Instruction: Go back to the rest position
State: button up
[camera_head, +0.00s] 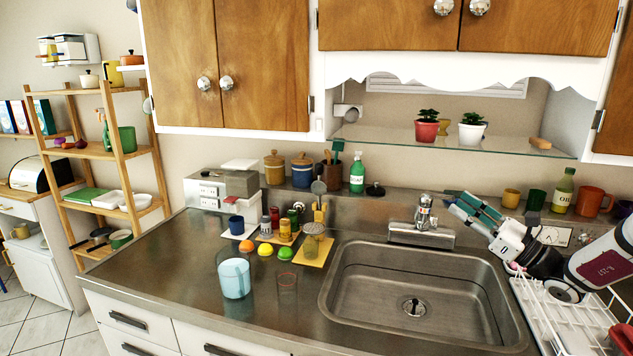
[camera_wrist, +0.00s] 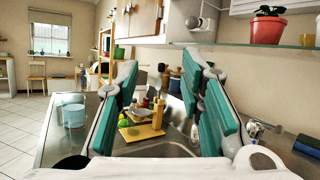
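My gripper (camera_head: 468,208) is at the right of the head view, over the back right part of the sink (camera_head: 345,285) and just right of the faucet (camera_head: 424,212). Its teal fingers point left along the counter. In the wrist view the two fingers stand wide apart on either side of my gripper's opening (camera_wrist: 160,75), with nothing held between them. My arm reaches in from the right edge of the head view, over a white dish rack (camera_head: 545,310), and hides part of it.
A glass shelf (camera_head: 450,143) with two potted plants hangs above. An oil bottle (camera_head: 563,190) and mugs line the back right ledge.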

jog(key=s+a+n+g+y+b, duration=0.1)
jog(key=s+a+n+g, duration=0.1)
jog(key=a+n+g, duration=0.35)
jog(key=s+a+n+g+b, duration=0.1)
jog(key=s+a+n+g, duration=0.15)
jog(key=a, duration=0.55)
jog(key=s+a+f+n+g+h+b, duration=0.2)
jog(key=s+a+n+g+h, duration=0.35)
jog(key=s+a, duration=0.45)
jog(key=s+d+f+n+h+b, duration=0.1)
jog(key=s+d+f+n+h, duration=0.1)
jog(key=s, duration=0.4)
jog(key=s+d+f+n+t+h+b, duration=0.1)
jog(key=s+d+n+h+b, duration=0.1)
jog(key=s+d+n+h, duration=0.2)
jog(key=s+d+f+n+t+h+b, duration=0.1)
jog(key=s+d+f+n+h, duration=0.1)
jog(key=s+n, duration=0.4)
jog(key=s+d+h, duration=0.1)
jog(key=s+h, duration=0.1)
jog(key=s, duration=0.1)
jog(key=shift+f+h, duration=0.35)
